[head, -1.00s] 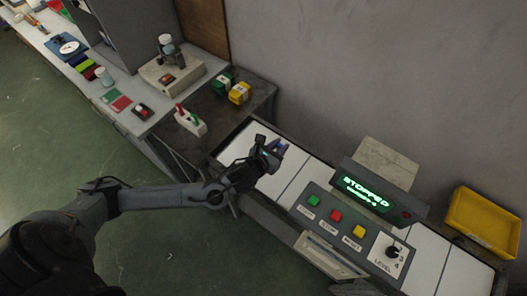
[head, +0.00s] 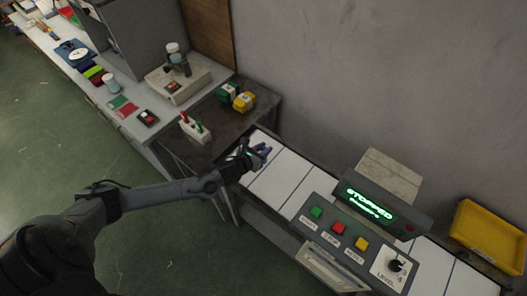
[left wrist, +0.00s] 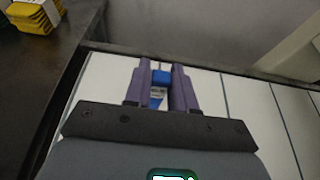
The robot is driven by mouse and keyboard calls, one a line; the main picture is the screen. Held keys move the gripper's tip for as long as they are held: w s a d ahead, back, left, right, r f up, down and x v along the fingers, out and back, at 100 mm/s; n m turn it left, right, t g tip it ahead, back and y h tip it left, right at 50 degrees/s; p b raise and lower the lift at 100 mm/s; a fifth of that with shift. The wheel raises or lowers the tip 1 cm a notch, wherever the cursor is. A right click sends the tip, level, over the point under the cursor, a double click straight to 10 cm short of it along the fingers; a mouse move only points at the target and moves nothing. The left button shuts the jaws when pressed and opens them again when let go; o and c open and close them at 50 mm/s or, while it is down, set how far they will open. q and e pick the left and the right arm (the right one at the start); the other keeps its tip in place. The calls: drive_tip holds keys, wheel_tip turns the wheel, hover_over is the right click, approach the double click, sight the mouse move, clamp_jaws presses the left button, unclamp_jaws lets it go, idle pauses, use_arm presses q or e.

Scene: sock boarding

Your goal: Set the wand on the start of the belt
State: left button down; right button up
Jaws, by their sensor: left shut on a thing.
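My left gripper (head: 262,151) is over the left end of the white segmented belt (head: 282,182). In the left wrist view its two purple fingers (left wrist: 161,70) are shut on a small blue thing with a white label, which I take to be the wand (left wrist: 160,77). Most of the wand is hidden by the fingers and the gripper body. The belt's white panels (left wrist: 208,90) lie beneath the fingers; I cannot tell whether the wand touches them. My right gripper is not in view.
A console (head: 345,240) with green, red and yellow buttons stands along the belt's front. Its display (head: 371,203) reads STOPPED. A dark table (head: 208,112) adjoins the belt's left end, holding yellow and green bundles. A yellow bin (head: 490,236) is at right.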

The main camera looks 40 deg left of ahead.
use_arm(q)
drive_tip(key=shift+f, duration=0.7)
drive_tip(key=shift+f, duration=0.1)
drive_tip(key=shift+f, duration=0.15)
drive_tip(key=c, duration=0.9)
unclamp_jaws()
drive_tip(key=shift+c, duration=0.2)
drive_tip(key=shift+r, duration=0.2)
